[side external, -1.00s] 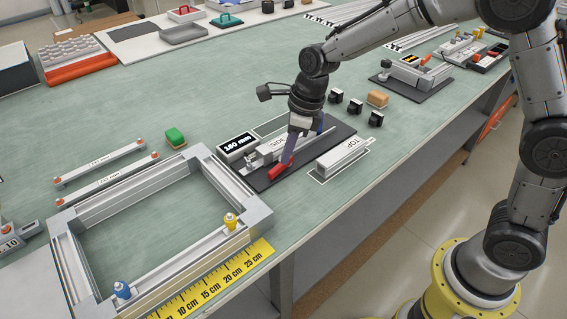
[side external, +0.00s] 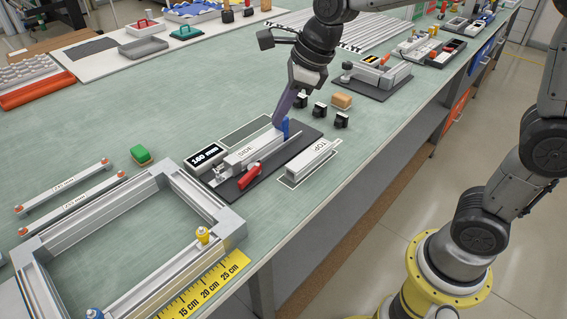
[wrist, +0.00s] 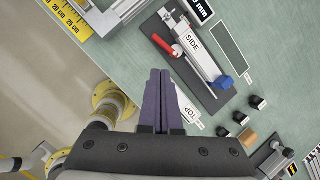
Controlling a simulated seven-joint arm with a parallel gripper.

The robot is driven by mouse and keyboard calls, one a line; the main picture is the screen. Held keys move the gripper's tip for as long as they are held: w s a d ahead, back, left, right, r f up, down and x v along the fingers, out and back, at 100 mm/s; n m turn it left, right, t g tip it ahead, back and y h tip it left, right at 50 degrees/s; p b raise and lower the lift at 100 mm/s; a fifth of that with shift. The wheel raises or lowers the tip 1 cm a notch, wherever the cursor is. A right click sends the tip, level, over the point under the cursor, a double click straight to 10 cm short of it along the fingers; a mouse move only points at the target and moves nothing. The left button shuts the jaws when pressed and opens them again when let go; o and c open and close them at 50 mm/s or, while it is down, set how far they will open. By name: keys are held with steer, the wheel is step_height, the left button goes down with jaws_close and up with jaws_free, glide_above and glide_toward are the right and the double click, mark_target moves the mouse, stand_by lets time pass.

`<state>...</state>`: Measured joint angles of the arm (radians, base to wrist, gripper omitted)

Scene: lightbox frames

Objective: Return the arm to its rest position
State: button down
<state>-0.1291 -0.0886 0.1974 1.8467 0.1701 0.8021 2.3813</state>
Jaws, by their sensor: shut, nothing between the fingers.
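My gripper (side external: 277,122) hangs above the dark fixture plate in the side view, near the blue block end, with its purple-grey fingers pointing down. The wrist view shows its fingers (wrist: 160,76) pressed together with nothing between them. Below lies the fixture plate (side external: 300,143), carrying a silver bar marked SIDE (side external: 246,152). A red handle (side external: 250,175) lies beside this bar, clear of my fingers. The blue block (wrist: 224,82) stands at the bar's other end. In the wrist view my fingers partly cover the bar marked TOP (wrist: 190,111).
A large aluminium frame (side external: 185,207) stands at the left, by a yellow ruler (side external: 212,283). Several black clips (side external: 319,109) and a tan block (side external: 342,100) sit right of my gripper. A second fixture (side external: 380,73) is farther back.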

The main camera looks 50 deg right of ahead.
steer(key=s+d+r+n+t, duration=0.1)
steer(key=s+d+r+n, duration=0.25)
steer(key=s, duration=0.35)
steer(key=s+d+f+n+h, duration=0.1)
steer(key=s+d+f+n, duration=0.1)
steer(key=s+n, duration=0.5)
steer(key=s+d+f+n+h, duration=0.1)
steer(key=s+n, duration=0.7)
steer(key=n, duration=0.8)
steer(key=shift+s+d+f, duration=0.25)
steer(key=shift+d+f, duration=0.4)
